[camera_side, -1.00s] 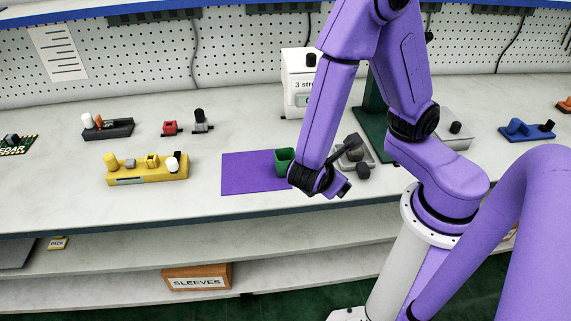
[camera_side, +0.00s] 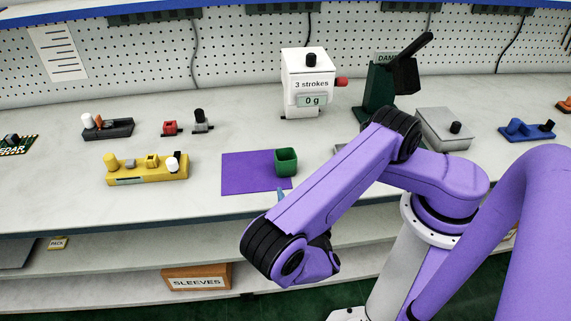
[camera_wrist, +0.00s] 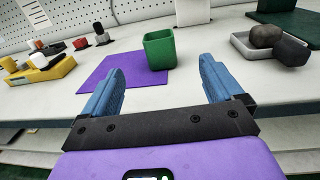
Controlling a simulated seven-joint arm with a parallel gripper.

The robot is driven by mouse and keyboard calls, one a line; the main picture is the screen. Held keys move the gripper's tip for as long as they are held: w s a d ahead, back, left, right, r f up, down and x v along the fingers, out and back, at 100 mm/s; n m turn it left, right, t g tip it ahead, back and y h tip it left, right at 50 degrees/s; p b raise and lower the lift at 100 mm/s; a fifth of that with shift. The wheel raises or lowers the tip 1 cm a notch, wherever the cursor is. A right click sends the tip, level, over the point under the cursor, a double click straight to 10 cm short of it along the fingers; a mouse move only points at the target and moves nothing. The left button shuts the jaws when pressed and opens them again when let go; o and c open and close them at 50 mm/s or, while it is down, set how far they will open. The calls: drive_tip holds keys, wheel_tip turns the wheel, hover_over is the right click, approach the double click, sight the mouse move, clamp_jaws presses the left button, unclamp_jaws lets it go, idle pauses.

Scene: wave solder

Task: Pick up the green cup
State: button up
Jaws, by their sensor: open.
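The green cup (camera_side: 286,161) stands upright and open-topped at the right edge of the purple mat (camera_side: 240,175) on the white bench. In the wrist view the cup (camera_wrist: 159,50) is ahead of my gripper (camera_wrist: 160,82), roughly centred between its two blue fingers but beyond their tips. My gripper is open and empty. In the side view only a small part of a blue finger (camera_side: 281,193) shows near the bench's front edge, below the cup; my arm hides the rest.
A grey tray (camera_wrist: 255,52) with a brown and a dark lump lies right of the cup in the wrist view. A white box marked "3 strokes" (camera_side: 306,80) stands behind. A yellow block with parts (camera_side: 147,170) is at left. The bench's front edge is close to my gripper.

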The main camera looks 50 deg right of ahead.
approach(283, 150)
drive_tip(key=x, duration=0.2)
drive_tip(key=shift+w+d+r, duration=0.1)
drive_tip(key=shift+d+r, duration=0.05)
drive_tip(key=shift+d, duration=0.25)
drive_tip(key=shift+x, duration=3.25)
drive_tip(key=shift+w+a, duration=0.1)
drive_tip(key=c, duration=1)
